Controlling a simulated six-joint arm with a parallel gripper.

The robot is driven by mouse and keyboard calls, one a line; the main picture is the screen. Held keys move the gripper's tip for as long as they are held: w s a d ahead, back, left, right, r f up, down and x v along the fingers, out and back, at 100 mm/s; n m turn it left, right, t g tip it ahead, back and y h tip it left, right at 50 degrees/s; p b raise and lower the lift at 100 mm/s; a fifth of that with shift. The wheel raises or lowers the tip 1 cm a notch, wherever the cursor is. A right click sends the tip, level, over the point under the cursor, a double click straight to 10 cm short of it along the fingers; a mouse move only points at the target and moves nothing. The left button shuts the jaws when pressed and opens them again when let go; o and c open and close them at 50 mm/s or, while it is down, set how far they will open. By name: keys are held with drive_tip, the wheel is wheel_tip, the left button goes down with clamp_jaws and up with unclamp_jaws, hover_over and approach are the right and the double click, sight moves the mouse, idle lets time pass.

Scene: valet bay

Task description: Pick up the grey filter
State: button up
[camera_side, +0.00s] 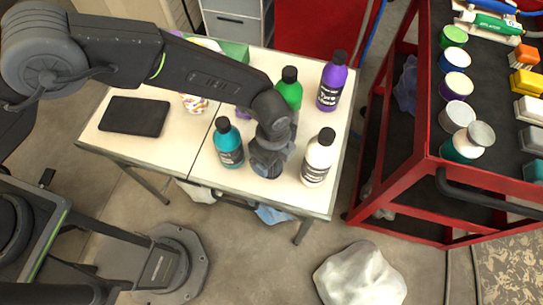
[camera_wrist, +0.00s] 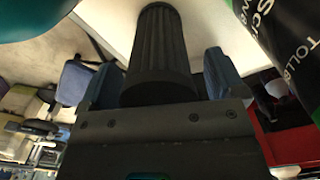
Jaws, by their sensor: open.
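The grey filter (camera_wrist: 158,45) is a dark, ribbed cylinder between my gripper's two blue-grey fingers in the wrist view. My gripper (camera_wrist: 162,72) is open, with one finger on each side of the filter and a visible gap at the upper part of each side. The gripper body hides the filter's near end. In the side view my gripper (camera_side: 268,158) points down at the front of the white table, and it hides most of the filter there.
A teal bottle (camera_side: 228,146) stands close left of my gripper and a white bottle (camera_side: 318,160) close right. Green (camera_side: 289,90) and purple (camera_side: 331,84) bottles stand behind. A black tablet-like slab (camera_side: 134,116) lies on the table's left. A red cart (camera_side: 405,170) stands at right.

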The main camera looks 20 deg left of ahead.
drive_tip(key=shift+c, duration=0.5)
drive_tip(key=c, duration=1)
